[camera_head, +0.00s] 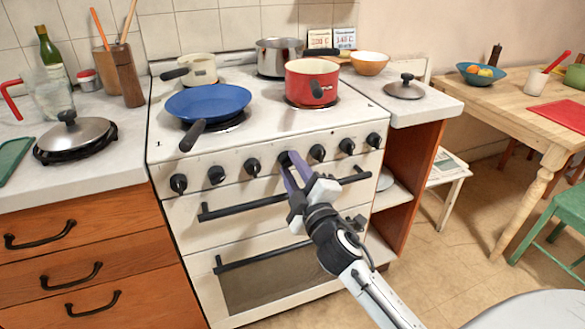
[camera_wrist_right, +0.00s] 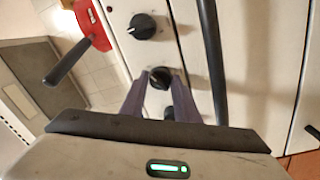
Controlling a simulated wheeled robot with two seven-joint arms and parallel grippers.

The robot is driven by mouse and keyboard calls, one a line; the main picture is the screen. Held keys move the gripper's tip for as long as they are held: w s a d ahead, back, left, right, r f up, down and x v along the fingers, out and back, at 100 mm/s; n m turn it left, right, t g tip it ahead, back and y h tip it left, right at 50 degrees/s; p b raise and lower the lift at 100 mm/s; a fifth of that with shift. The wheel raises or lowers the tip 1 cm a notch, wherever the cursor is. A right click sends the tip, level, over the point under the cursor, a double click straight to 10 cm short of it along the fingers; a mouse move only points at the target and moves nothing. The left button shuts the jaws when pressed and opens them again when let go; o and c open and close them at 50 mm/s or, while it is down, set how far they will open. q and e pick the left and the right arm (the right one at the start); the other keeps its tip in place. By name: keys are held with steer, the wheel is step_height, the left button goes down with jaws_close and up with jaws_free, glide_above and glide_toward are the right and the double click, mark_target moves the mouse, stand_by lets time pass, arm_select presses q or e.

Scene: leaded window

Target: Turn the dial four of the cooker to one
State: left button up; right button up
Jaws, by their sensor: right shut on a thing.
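The white cooker (camera_head: 165,150) has a front row of several black dials. My right gripper (camera_head: 292,161) reaches up from the lower right with its purple fingers at dial four (camera_head: 283,160), the middle one of the row. In the right wrist view the fingers stand on either side of dial four (camera_wrist_right: 160,78), shut on it. The fingers partly cover this dial in the head view. Its setting is too small to read. The neighbouring dials are dial three (camera_head: 252,167) to its left and dial five (camera_head: 317,152) to its right. My left gripper is not in view.
A dark oven handle (camera_head: 235,208) runs just below the dials, behind my right gripper. A blue pan (camera_head: 208,102) has its handle (camera_head: 192,136) jutting over the cooker's front edge. The floor to the right is partly clear.

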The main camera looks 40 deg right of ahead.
steer(key=o, duration=1)
steer(key=shift+o, duration=0.2)
arm_select(q)
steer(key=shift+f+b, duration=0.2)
steer(key=shift+b, duration=0.1)
arm_select(e)
steer(key=v, duration=1)
steer(key=shift+s, duration=0.2)
steer(key=shift+a+f, duration=0.1)
steer(key=shift+a, duration=0.05)
arm_select(q)
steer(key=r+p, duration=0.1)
steer(key=p, duration=0.1)
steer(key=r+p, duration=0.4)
steer(key=p, duration=0.1)
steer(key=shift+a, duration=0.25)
arm_select(e)
steer(key=s+a+f+m+g+y, duration=0.3)
steer(key=s+a+f, duration=0.5)
steer(key=f, duration=0.3)
steer(key=s+a+f+m+g+y, duration=0.4)
steer(key=s+a+f+g, duration=0.2)
steer(key=f, duration=0.6)
steer(key=s+a, duration=0.2)
steer(key=s, duration=0.1)
steer(key=shift+a, duration=0.4)
